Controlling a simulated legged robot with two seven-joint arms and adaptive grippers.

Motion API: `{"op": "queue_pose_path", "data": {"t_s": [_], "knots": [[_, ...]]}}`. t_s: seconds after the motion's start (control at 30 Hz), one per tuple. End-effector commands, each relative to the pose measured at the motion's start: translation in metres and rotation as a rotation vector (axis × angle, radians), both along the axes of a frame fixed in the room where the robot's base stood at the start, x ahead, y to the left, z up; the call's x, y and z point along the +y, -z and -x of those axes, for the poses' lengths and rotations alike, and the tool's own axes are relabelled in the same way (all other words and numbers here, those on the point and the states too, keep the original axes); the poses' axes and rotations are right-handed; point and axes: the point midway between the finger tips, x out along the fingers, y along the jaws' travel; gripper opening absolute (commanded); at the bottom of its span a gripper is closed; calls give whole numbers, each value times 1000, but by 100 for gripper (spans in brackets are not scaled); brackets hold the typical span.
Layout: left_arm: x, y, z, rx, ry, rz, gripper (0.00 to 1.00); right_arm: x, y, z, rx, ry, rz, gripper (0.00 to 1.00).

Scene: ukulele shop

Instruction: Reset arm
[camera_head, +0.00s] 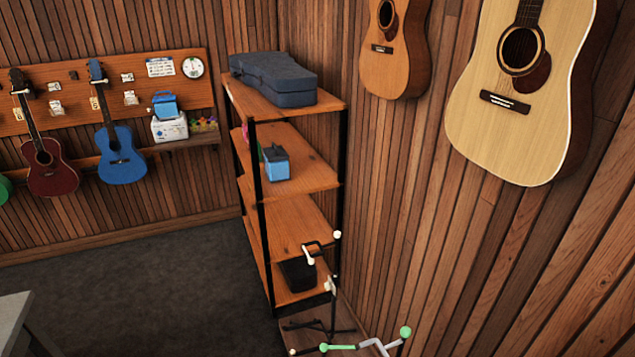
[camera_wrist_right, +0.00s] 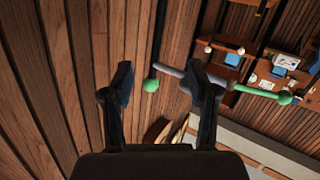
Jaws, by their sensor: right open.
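My right gripper (camera_wrist_right: 160,78) shows in the right wrist view with its two dark fingers spread apart. Nothing is held between them. A green-tipped metal stand (camera_wrist_right: 262,92) lies beyond the fingers, and one green ball end shows in the gap between them. I cannot tell the distance from the fingers to it. The stand also shows at the bottom of the head view (camera_head: 338,347), partly cut off by the frame edge. Neither gripper shows in the head view, and my left gripper is in no view.
A wooden shelf unit (camera_head: 312,179) holds a dark guitar case (camera_head: 273,80), a blue box (camera_head: 276,165) and a black box (camera_head: 297,274). Guitars hang on the right wall, including a pale one (camera_head: 520,100). A grey table corner (camera_head: 15,320) shows lower left. The carpet (camera_head: 140,285) is clear.

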Motion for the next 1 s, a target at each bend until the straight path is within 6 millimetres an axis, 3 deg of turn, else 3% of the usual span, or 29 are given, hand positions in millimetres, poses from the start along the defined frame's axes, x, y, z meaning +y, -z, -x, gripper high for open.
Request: {"op": "queue_pose_path", "data": {"t_s": [0.03,0.17,0.2,0.3,0.43,0.53,0.67,0.8,1.0], "knots": [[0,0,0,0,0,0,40,3,36,11,93,-8,-13,59],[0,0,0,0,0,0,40,12,135,58,382,-35,-53,59],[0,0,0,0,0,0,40,16,163,77,473,-49,-65,59],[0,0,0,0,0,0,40,23,227,132,699,-88,-89,59],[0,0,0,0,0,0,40,30,286,206,954,-145,-121,59],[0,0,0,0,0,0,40,34,312,252,1096,-184,-143,59],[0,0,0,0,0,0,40,36,328,288,1201,-215,-163,59],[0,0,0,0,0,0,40,37,332,298,1232,-225,-170,59],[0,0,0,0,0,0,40,37,332,297,1229,-224,-171,59]]}}
